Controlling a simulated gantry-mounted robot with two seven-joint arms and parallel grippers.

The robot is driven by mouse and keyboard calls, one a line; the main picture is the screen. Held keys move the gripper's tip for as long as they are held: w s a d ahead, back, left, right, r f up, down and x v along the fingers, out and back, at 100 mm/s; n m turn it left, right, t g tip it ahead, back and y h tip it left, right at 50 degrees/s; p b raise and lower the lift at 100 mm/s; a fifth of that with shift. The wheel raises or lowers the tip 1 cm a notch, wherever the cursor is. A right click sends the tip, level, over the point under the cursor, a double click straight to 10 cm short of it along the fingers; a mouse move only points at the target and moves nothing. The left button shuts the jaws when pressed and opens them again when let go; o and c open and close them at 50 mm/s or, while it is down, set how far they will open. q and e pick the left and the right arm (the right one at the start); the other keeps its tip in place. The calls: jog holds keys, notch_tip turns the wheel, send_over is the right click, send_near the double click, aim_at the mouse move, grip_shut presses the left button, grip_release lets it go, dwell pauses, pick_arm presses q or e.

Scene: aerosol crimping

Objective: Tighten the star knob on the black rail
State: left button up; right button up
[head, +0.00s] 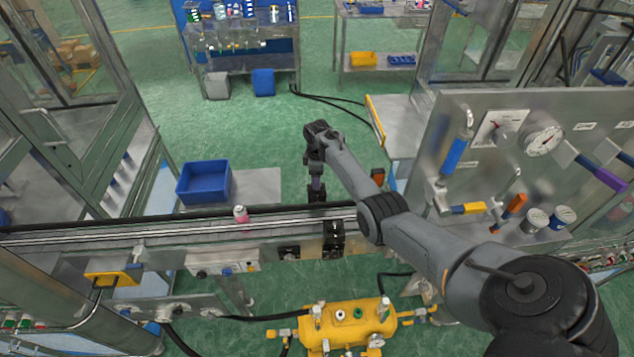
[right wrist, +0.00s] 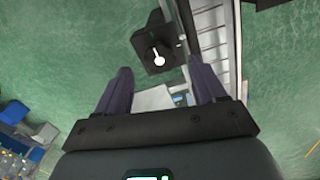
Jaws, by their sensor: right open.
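A black block (right wrist: 152,42) on the rail carries a dark knob with a pale pin-like part (right wrist: 159,57) in the right wrist view. I cannot make out the knob's star shape. In the head view a black bracket (head: 334,237) sits at the front of the black-edged rail (head: 150,240); the knob itself is not clear there. My right gripper (head: 316,196) points down just behind the rail. In the right wrist view its two fingers (right wrist: 163,84) are open and empty, with the knob beyond their tips, apart from them. My left gripper is not in view.
A blue bin (head: 203,182) sits on a metal plate behind the rail. A yellow tank (head: 348,325) is below in front. A gauge panel (head: 480,125) stands at the right.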

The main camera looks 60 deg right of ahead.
jog(key=shift+f+b, duration=0.3)
jog(key=shift+f, duration=1.35)
jog(key=c, duration=1.1)
jog(key=shift+o, duration=0.2)
